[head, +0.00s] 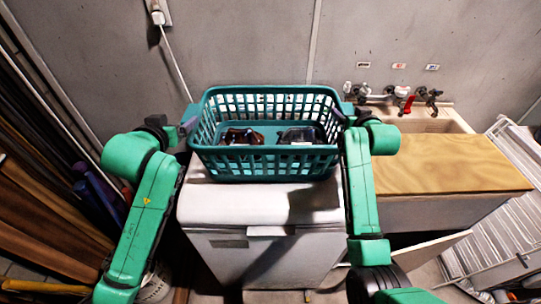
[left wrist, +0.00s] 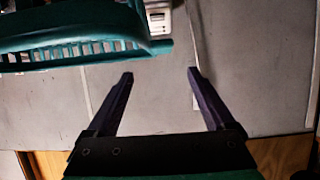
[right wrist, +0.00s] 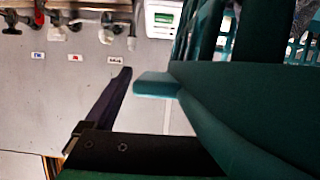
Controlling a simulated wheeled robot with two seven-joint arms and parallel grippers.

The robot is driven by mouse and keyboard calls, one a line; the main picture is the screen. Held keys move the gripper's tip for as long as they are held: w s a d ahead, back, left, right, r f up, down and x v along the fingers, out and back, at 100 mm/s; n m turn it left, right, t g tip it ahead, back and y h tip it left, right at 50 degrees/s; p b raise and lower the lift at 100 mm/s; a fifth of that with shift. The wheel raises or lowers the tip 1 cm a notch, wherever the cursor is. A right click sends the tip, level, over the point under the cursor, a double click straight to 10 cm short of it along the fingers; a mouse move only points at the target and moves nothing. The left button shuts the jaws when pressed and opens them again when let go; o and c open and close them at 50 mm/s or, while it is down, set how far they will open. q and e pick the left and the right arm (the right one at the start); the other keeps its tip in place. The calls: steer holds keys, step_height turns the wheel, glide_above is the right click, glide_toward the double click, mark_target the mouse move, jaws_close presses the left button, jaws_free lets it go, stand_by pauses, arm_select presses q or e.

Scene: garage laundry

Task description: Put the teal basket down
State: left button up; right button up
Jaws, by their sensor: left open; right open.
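The teal basket (head: 265,165), an open lattice tub, is over the back of the white lidded appliance (head: 250,205) and appears to rest level on it. Two dark items (head: 240,136) lie inside. My left gripper (head: 189,123) is open at the basket's left end. In the left wrist view its fingers (left wrist: 160,76) are empty, with the basket (left wrist: 70,45) beyond the tips, apart from them. My right gripper (head: 341,117) is open at the right end. In the right wrist view the basket's end tab (right wrist: 155,85) is beside one finger; the other finger is hidden.
A sink with taps (head: 405,97) and a wooden board (head: 450,163) stand to the right of the appliance. A white folding rack (head: 485,235) is at the far right. Planks (head: 40,205) lean at the left. The front of the appliance's lid is clear.

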steer(key=v, duration=1.2)
